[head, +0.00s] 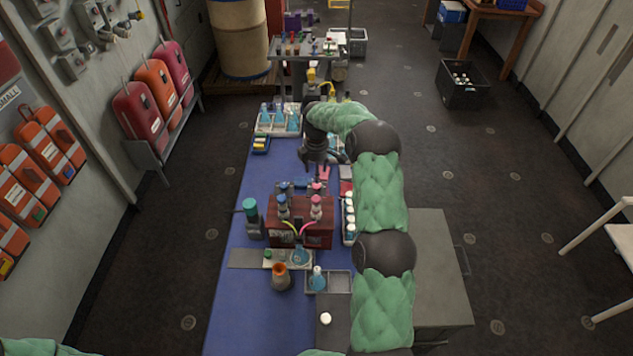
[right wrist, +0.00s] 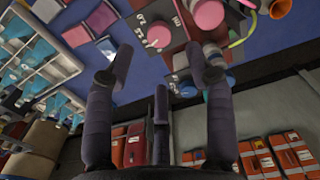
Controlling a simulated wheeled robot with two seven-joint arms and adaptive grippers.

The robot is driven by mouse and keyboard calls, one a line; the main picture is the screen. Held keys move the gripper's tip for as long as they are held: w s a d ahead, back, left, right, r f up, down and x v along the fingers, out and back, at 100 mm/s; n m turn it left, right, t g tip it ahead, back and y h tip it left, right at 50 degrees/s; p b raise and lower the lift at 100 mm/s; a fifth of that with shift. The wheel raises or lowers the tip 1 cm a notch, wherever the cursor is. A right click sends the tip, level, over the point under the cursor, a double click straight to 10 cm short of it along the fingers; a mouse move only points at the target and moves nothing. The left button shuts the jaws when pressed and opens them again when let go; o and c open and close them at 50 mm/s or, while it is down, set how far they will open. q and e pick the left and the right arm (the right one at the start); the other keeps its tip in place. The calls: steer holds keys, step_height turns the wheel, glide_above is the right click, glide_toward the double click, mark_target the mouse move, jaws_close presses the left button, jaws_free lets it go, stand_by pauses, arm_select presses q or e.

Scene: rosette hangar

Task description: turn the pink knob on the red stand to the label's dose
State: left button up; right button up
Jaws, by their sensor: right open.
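The red stand (head: 300,235) stands on the blue-topped table. A pink knob (head: 319,184) shows at its far side, close below my right gripper (head: 316,164). In the right wrist view the pink knob (right wrist: 158,37) sits on a dark plate with white dial marks, partly blurred. My right gripper (right wrist: 159,56) is open, its fingers spread to either side of the knob in the picture, with nothing between them. A blue knob (right wrist: 185,88) lies lower on the stand. I cannot read the label or the knob's exact setting. My left gripper is out of view.
A pink-topped bottle (head: 316,207) and a blue-topped bottle (head: 282,206) stand on the stand. A tray of white-capped vials (head: 349,218) is at its right. An orange-necked flask (head: 280,277) stands nearer. The table's left front is clear.

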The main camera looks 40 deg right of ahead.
mark_target(316, 187)
step_height(316, 187, down, 7)
steer(key=shift+f, duration=0.1)
stand_by(0.4)
jaws_close()
